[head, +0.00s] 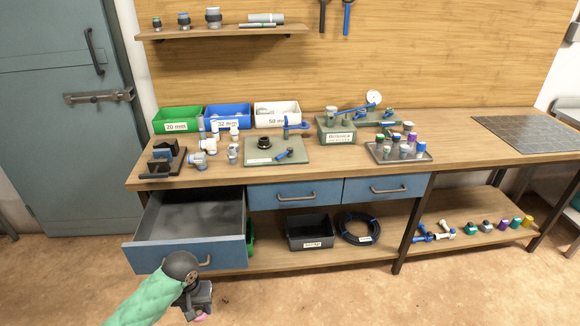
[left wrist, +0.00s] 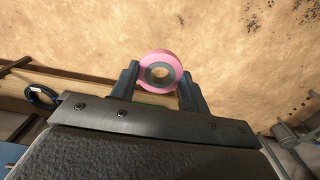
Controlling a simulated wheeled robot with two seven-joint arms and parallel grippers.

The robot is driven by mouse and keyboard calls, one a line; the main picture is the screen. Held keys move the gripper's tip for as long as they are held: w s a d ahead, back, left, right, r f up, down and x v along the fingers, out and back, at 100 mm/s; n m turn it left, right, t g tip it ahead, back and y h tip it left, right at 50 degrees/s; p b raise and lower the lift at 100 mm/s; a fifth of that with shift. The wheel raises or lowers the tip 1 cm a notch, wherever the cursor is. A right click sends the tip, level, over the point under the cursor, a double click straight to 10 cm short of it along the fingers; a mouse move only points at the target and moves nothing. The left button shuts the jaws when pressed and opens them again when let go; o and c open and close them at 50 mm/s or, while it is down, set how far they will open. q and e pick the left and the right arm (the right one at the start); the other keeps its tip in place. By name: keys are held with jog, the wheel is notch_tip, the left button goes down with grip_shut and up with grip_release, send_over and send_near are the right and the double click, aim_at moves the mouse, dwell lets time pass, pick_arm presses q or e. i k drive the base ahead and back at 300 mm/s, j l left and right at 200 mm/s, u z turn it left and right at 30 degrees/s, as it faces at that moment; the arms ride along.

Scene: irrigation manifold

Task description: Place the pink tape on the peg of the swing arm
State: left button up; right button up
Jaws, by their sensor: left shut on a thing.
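My left gripper (head: 201,312) is low in front of the open drawer, pointing down. In the left wrist view the pink tape (left wrist: 161,73) is a ring with a grey core, held between the two dark fingers (left wrist: 158,90). On the bench a blue arm (head: 296,125) stands on a post at the back of a green plate; I cannot tell for sure that it is the swing arm, or make out its peg. My right gripper is out of view.
The open drawer (head: 184,258) juts out between my left gripper and the bench. Green, blue and white bins (head: 277,115) line the bench back. A green gauge fixture (head: 338,130) and a tray of caps (head: 401,152) stand right of the plate. The bench's right-hand stretch is mostly clear.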

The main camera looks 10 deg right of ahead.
aim_at(303, 126)
jog(key=i+l, duration=0.15)
jog(key=l, duration=0.2)
jog(key=i+l, duration=0.2)
jog(key=l, duration=0.15)
jog(key=i+l, duration=0.15)
jog(key=l, duration=0.2)
jog(key=i+l, duration=0.15)
jog(key=l, duration=0.2)
jog(key=i+l, duration=0.2)
jog(key=l, duration=0.15)
jog(key=i+l, duration=0.15)
jog(key=l, duration=0.2)
jog(key=u, duration=0.05)
